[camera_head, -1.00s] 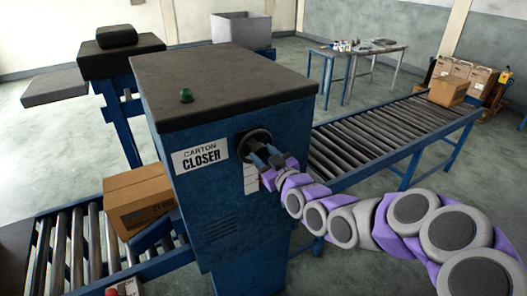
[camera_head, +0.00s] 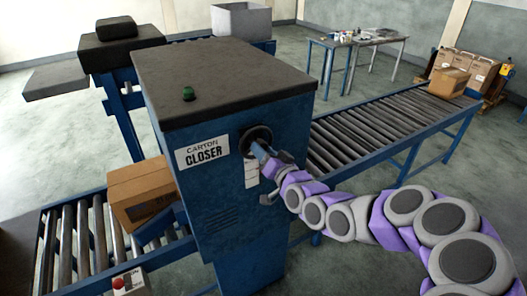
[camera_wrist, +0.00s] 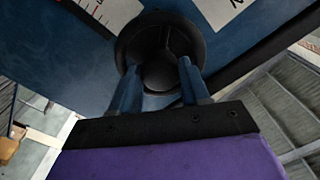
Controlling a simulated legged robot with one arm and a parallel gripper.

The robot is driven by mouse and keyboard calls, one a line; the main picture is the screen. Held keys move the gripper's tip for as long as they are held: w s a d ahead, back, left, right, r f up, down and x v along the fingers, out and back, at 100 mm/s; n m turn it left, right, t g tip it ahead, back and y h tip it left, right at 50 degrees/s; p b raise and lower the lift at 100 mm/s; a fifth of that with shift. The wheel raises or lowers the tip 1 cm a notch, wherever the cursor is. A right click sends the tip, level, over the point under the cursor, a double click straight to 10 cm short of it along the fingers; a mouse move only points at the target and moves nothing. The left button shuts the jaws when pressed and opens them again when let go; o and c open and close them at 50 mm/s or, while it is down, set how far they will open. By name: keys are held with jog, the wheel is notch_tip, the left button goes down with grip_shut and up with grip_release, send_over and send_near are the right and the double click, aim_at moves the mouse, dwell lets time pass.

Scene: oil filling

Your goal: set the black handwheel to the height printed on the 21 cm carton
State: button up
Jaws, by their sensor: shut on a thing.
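The black handwheel (camera_head: 254,136) is on the front face of the blue carton closer (camera_head: 215,200). It also shows in the wrist view (camera_wrist: 160,35), as a dark round wheel with a hub. My gripper (camera_head: 262,155) is at the wheel, its fingers reaching into its lower part; in the wrist view my gripper (camera_wrist: 160,80) is shut on the handwheel. A brown carton (camera_head: 140,190) sits on the roller conveyor at the closer's left side; its print is too small to read here. A white scale with red marks (camera_wrist: 95,15) lies beside the wheel, only partly in view.
A roller conveyor (camera_head: 375,130) runs away at the right with a carton (camera_head: 449,83) at its end. A red button box (camera_head: 128,283) is at the lower left. A table (camera_head: 362,42) stands behind. A green button (camera_head: 188,94) is on the closer's top.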

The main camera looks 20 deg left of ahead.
jog(key=shift+f+m, duration=0.1)
jog(key=shift+m, duration=0.6)
jog(key=o, duration=1.1)
jog(key=shift+w+d, duration=0.1)
jog(key=shift+d, duration=0.05)
jog(key=shift+c, duration=0.2)
